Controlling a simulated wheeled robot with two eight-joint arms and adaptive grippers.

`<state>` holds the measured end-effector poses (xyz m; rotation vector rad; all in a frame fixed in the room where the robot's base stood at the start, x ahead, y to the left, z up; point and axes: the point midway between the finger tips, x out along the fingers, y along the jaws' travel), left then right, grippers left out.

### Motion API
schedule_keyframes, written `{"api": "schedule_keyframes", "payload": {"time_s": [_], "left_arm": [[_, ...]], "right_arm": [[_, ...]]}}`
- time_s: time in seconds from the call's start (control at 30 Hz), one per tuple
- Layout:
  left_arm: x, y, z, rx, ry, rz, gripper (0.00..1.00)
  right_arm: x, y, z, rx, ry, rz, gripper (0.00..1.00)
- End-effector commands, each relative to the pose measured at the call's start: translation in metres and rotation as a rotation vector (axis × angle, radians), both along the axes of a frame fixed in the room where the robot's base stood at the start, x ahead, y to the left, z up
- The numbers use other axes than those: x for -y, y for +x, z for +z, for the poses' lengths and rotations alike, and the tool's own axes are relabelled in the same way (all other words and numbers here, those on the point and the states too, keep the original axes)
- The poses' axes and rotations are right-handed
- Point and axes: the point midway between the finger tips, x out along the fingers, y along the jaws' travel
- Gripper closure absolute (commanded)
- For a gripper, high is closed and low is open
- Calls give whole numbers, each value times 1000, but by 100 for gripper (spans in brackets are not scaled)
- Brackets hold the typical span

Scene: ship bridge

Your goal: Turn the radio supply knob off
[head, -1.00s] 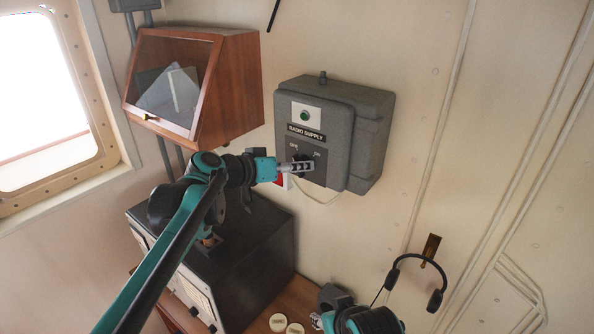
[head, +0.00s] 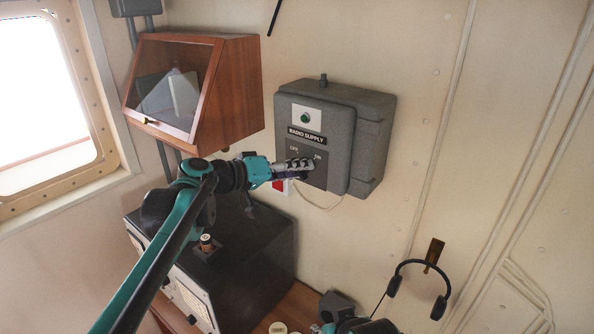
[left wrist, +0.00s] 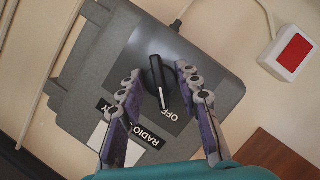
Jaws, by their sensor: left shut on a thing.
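The radio supply box (head: 362,140) is a grey wall box with a RADIO SUPPLY label and OFF and ON marks. Its black knob (left wrist: 158,82) shows in the left wrist view, with a white line on its handle pointing close to the OFF lettering. My left gripper (left wrist: 156,78) is shut on the knob, with one finger on each side. In the head view my left gripper (head: 304,167) reaches the panel's lower part and hides the knob. The ON mark is not visible in the left wrist view. Part of my right arm (head: 365,326) shows at the bottom edge; its fingers are unclear.
A wooden glass-front cabinet (head: 228,95) hangs left of the box. A black case (head: 245,235) stands below my left arm. A red and white wall unit (left wrist: 292,52) sits beside the box. A headset (head: 420,263) hangs at right. The wall between is mostly clear.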

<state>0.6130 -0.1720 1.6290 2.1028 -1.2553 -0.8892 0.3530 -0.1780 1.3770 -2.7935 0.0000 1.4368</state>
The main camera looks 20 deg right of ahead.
Motion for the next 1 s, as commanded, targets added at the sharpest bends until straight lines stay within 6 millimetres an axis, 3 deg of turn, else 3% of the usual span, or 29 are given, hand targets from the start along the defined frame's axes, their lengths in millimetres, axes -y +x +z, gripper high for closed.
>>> {"api": "schedule_keyframes", "payload": {"time_s": [0.17, 0.2, 0.27, 0.3, 0.67, 1.0], "left_arm": [[0, 0, 0, -1, 0, 0, 95], [0, 0, 0, -1, 0, 0, 64], [0, 0, 0, -1, 0, 0, 48], [0, 0, 0, 0, 0, 0, 45], [-5, -2, 2, 0, 0, 1, 45], [-66, -24, 19, 0, 1, 5, 45]], "right_arm": [[0, 0, 0, 0, 0, 0, 60], [0, 0, 0, 0, 0, 0, 60], [0, 0, 0, 0, 0, 0, 60], [0, 0, 0, 0, 0, 0, 60], [0, 0, 0, 0, 0, 0, 60], [0, 0, 0, 0, 0, 0, 60]]}}
